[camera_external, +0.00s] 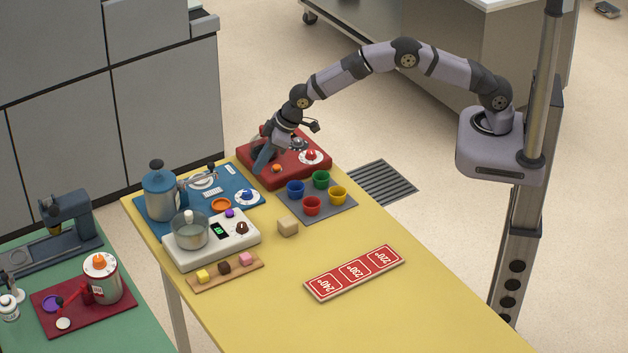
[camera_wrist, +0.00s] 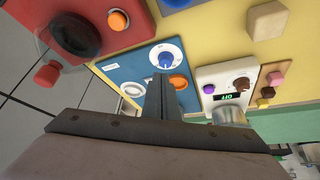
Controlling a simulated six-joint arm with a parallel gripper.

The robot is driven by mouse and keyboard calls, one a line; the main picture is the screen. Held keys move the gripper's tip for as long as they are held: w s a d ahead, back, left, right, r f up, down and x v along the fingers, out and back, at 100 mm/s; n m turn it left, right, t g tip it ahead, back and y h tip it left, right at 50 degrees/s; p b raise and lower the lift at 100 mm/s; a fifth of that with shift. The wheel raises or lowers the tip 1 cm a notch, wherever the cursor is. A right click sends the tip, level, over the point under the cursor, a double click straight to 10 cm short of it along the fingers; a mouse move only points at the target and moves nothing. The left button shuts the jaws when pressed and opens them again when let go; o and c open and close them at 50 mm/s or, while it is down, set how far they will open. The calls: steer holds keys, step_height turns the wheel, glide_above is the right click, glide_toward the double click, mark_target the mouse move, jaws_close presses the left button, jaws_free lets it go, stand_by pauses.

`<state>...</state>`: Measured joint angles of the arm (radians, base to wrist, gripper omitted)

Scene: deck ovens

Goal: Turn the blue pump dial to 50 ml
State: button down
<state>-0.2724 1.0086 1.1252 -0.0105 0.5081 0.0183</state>
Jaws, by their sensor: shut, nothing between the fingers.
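The blue pump dial (camera_external: 247,194) is a small blue knob on a white round scale, at the right part of the blue pump base (camera_external: 222,176). In the wrist view the blue dial (camera_wrist: 166,60) is just beyond my fingertips; its scale marks are too small to read. The blue pump tank (camera_external: 160,193) stands at the base's left end. My gripper (camera_external: 258,171) is shut and empty, pointing down near the edge between the red and blue bases, apart from the dial. In the wrist view my gripper (camera_wrist: 162,78) partly hides the blue base.
A red base (camera_external: 310,168) with a red dial and orange button lies behind.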

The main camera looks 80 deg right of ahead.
mark_target(253, 197)
steer(key=shift+f, duration=0.15)
steer(key=shift+f+b, duration=2.15)
steer(key=shift+f, duration=1.25)
steer(key=shift+w+a, duration=0.15)
steer(key=shift+a, duration=0.05)
steer(key=shift+s+a+b, duration=0.2)
steer(key=shift+a+b, duration=0.4)
steer(key=shift+b, duration=0.25)
steer(key=shift+s, duration=0.25)
steer(key=shift+s+d, duration=0.1)
step_height(253, 197, up, 6)
steer(key=p, duration=0.3)
